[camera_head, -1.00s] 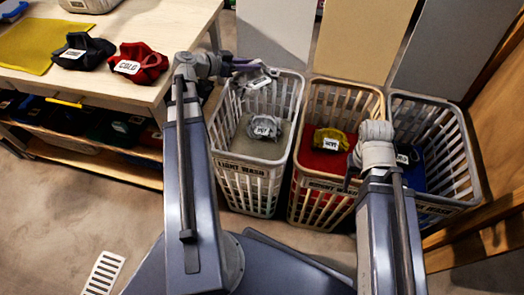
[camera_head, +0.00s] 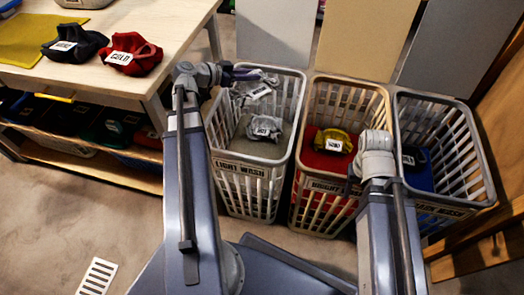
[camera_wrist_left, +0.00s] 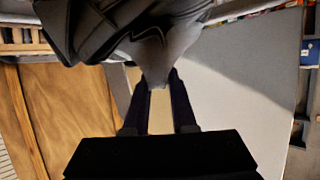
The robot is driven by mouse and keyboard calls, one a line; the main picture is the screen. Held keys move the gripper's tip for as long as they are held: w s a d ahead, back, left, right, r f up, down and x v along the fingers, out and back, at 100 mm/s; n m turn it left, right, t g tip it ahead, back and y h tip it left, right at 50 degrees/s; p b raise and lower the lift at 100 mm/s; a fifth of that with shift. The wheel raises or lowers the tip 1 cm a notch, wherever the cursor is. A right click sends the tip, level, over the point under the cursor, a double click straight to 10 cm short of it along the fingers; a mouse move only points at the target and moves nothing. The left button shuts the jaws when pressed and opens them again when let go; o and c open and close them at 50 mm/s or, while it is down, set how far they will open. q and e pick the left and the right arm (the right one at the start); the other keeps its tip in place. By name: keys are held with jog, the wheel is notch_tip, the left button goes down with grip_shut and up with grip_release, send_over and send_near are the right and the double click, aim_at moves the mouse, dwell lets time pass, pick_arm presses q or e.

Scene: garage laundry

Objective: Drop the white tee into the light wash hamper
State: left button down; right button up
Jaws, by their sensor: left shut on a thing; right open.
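The white tee (camera_head: 257,93), a pale grey bunched garment with a white tag, hangs from my left gripper (camera_head: 246,74) over the back of the light wash hamper (camera_head: 252,167). In the left wrist view, my left gripper (camera_wrist_left: 160,100) is shut on the grey cloth (camera_wrist_left: 170,48). Another pale tagged garment (camera_head: 264,128) lies inside the light wash hamper. My right gripper (camera_head: 352,183) is above the front of the middle hamper, mostly hidden by its wrist, with only a dark part showing.
The middle hamper (camera_head: 318,185) holds red and yellow cloth. The right hamper (camera_head: 462,205) holds blue cloth. A table (camera_head: 165,22) at left carries a dark garment (camera_head: 74,46) and a red one (camera_head: 133,54). Panels stand behind the hampers. A floor vent (camera_head: 98,277) is at front left.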

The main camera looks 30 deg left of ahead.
pick_arm(q)
jog(key=c, duration=0.6)
grip_release()
jog(key=shift+c, duration=0.2)
jog(key=shift+r, duration=0.15)
notch_tip(320, 180, up, 10)
jog(key=p, duration=1)
